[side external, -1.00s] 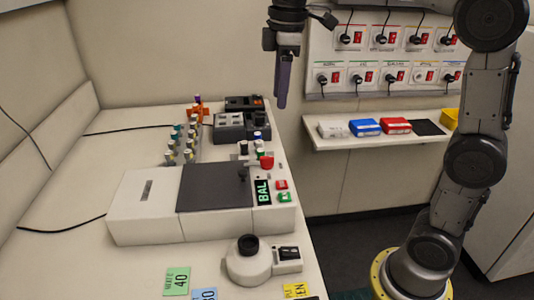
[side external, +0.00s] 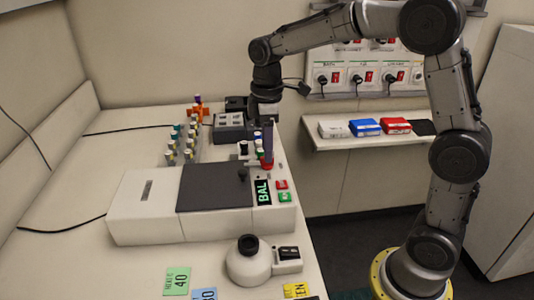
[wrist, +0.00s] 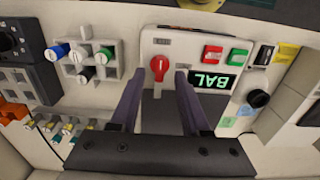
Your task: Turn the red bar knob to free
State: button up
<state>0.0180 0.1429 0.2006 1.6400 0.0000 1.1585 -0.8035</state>
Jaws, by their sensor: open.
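The red bar knob (wrist: 159,67) is on the white front panel of the machine in the wrist view, to the left of the lit BAL display (wrist: 212,82). Its bar points roughly up and down in that view. My gripper (wrist: 158,84) is open, with one finger on each side below the knob in the picture, apart from it as far as I can tell. In the side external view my gripper (side external: 267,150) points down over the panel, and the red knob (side external: 266,166) is partly hidden behind a finger.
Red and green buttons (side external: 284,190) sit beside the display. A small rack with capped tubes (wrist: 88,58) is left of the knob in the wrist view. The machine's dark lid (side external: 215,188) is close by. A shelf with boxes (side external: 365,128) stands at the right.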

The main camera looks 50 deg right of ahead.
aim_at(259, 163)
jog(key=shift+f, duration=1.25)
grip_shut()
